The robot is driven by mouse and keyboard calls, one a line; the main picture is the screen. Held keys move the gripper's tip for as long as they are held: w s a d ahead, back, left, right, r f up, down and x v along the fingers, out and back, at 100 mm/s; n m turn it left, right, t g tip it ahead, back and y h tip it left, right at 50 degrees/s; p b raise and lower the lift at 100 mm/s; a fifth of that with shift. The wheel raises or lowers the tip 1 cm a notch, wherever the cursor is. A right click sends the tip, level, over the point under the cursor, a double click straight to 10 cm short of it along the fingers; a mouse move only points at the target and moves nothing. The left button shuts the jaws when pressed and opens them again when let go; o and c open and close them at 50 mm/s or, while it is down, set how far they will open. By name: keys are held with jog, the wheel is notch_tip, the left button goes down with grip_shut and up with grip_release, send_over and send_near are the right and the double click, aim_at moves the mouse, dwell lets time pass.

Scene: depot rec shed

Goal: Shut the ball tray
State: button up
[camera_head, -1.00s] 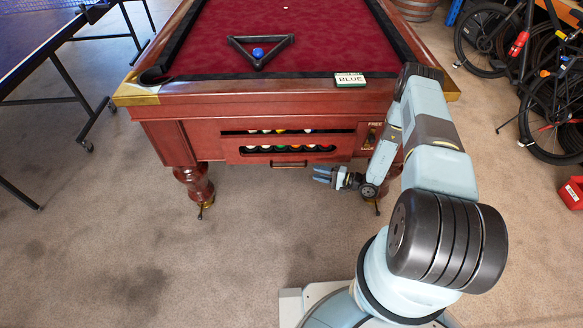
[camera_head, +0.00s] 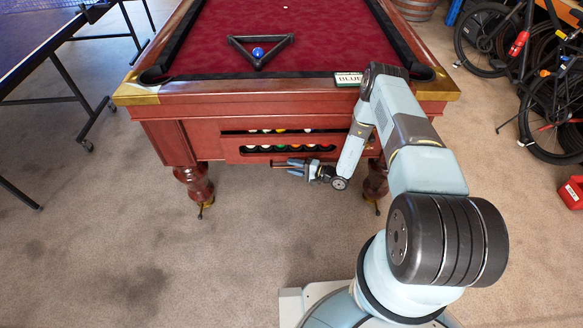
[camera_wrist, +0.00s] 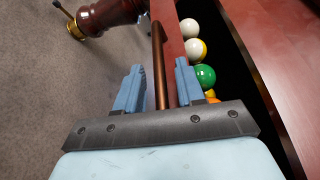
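The ball tray (camera_head: 235,158) is a red-brown drawer in the near end of the pool table (camera_head: 205,128). It stands out from the cabinet, with several coloured balls in it, including a green ball in the wrist view (camera_wrist: 205,76). Its bar handle (camera_wrist: 159,60) runs along the tray front (camera_wrist: 174,45). My gripper (camera_head: 284,166) is at the handle, coming from the right. In the wrist view its two fingers (camera_wrist: 158,80) are apart, one on each side of the bar, with gaps visible. The right finger is close to the tray front. The head view partly hides the handle behind the fingers.
A small green-and-white box (camera_head: 347,80) lies on the table's near rail. A triangle rack (camera_head: 278,56) with a blue ball is on the cloth. Turned table legs (camera_head: 195,184) flank the tray. The carpet (camera_head: 150,250) in front is clear. Bicycles (camera_head: 550,110) stand at the right.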

jog(key=shift+c, duration=0.3)
grip_shut()
dwell(0.3)
